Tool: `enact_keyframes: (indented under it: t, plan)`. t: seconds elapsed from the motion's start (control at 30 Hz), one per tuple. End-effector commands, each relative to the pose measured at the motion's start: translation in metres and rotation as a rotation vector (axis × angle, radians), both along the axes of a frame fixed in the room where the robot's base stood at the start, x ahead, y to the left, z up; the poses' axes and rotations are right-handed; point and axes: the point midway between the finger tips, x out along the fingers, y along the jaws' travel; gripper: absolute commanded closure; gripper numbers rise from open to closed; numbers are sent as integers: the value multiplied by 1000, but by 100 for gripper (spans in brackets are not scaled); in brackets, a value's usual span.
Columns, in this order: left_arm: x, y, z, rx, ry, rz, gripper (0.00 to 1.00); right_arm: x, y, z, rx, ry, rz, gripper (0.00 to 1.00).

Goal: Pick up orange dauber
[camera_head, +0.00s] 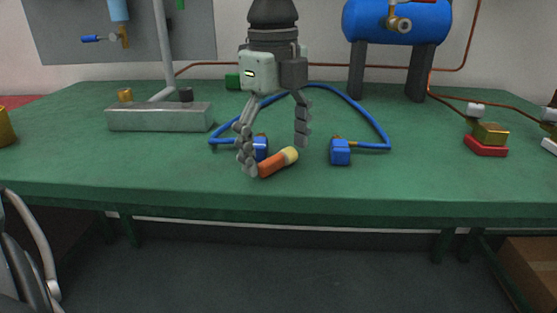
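The orange dauber (275,164) lies on its side on the green table (350,185), near the front edge. Its body is orange and its right end is pale yellow. My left gripper (275,155) points down over it with its fingers spread open. The left finger's tip is in front of or beside the dauber's orange end; I cannot tell whether they touch. The right finger stands above and behind the yellow end. Nothing is held.
A blue hose (372,116) with blue end fittings (340,152) curves behind the dauber. A metal block (160,117) stands left, and a blue tank (398,20) on dark legs stands at the back. A brass part on a red base (486,145) sits right. The front strip is clear.

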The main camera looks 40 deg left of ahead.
Motion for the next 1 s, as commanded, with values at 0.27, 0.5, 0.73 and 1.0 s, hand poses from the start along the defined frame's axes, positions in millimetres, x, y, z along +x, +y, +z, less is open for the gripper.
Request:
enact_keyframes:
  t: [0.27, 0.5, 0.73, 1.0]
  plan:
    - [0, 0, 0, 0, 0, 0, 53, 0, 0, 0, 0, 0, 0, 60]
    - [0, 0, 1, 0, 0, 0, 60, 0, 0, 0, 1, 0, -1, 60]
    - [1, 0, 12, 1, -3, 0, 60, -2, 0, 0, -1, 11, -3, 60]
    - [1, 0, 66, 3, -6, 1, 60, -20, -14, -1, -23, 89, -39, 60]
